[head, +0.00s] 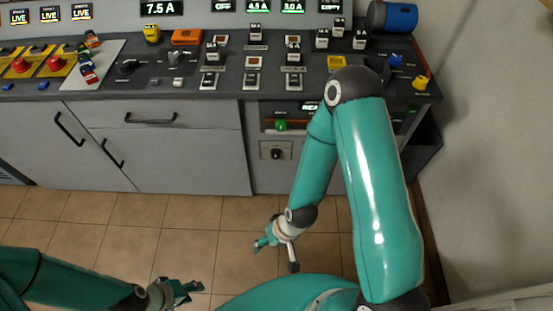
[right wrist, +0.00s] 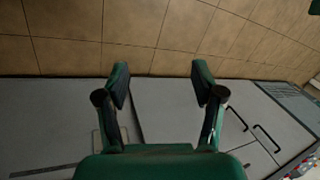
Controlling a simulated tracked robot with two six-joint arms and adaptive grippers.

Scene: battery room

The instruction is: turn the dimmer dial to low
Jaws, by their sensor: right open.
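Several knobs show in the head view, and I cannot read which one is labelled as the dimmer. A black dial (head: 127,66) sits on the left part of the dark console top. A black knob (head: 277,153) is on a small plate on the cabinet front, below a green knob (head: 281,126). My right gripper (head: 264,243) is open and empty, low over the floor in front of the cabinets; its spread fingers also show in the right wrist view (right wrist: 160,85). My left gripper (head: 192,289) looks open and empty near the bottom edge. Neither gripper touches a dial.
The console top (head: 60,105) carries several switches, red buttons on yellow plates (head: 54,65), a blue knob (head: 395,61) and a yellow knob (head: 421,83). A blue cylinder (head: 393,17) lies at the back right. Grey cabinet doors (head: 190,160) stand below. The tiled floor is clear.

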